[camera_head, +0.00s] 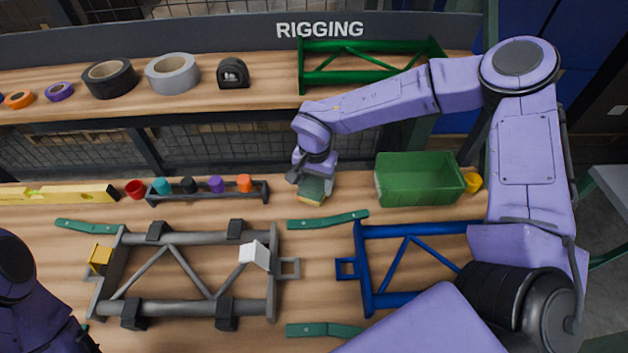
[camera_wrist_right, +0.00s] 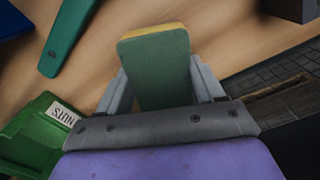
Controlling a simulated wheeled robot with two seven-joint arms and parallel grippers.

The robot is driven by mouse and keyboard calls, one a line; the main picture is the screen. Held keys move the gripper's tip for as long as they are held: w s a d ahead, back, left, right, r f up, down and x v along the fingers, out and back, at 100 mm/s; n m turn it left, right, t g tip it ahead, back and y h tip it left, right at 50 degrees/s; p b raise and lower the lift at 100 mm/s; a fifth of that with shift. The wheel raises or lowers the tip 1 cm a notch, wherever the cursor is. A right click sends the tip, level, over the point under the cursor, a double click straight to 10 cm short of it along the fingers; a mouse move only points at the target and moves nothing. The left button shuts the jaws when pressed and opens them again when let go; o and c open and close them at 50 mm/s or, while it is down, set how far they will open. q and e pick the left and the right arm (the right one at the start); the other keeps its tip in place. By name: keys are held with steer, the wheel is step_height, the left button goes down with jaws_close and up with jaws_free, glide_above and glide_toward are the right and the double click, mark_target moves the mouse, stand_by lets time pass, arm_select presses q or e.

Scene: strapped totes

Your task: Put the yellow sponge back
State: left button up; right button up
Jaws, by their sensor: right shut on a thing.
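The yellow sponge has a green face and a yellow layer. It shows in the head view (camera_head: 311,197) and in the right wrist view (camera_wrist_right: 155,62). My right gripper (camera_head: 314,184) is shut on it, with a grey finger on each side in the right wrist view. The sponge is at the workbench, left of the green bin; I cannot tell whether it touches the wood. My left arm shows at the lower left of the head view, but its gripper is out of the picture.
The green bin (camera_head: 412,182), labelled NUTS in the wrist view, stands right of the sponge. A rack of coloured caps (camera_head: 208,193) is to the left. A green strap (camera_head: 328,220), a grey frame (camera_head: 180,308) and a blue frame (camera_head: 367,270) lie in front.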

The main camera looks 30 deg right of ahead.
mark_target(314, 183)
steer(key=shift+f, duration=0.1)
steer(key=o, duration=1)
step_height(314, 183, up, 12)
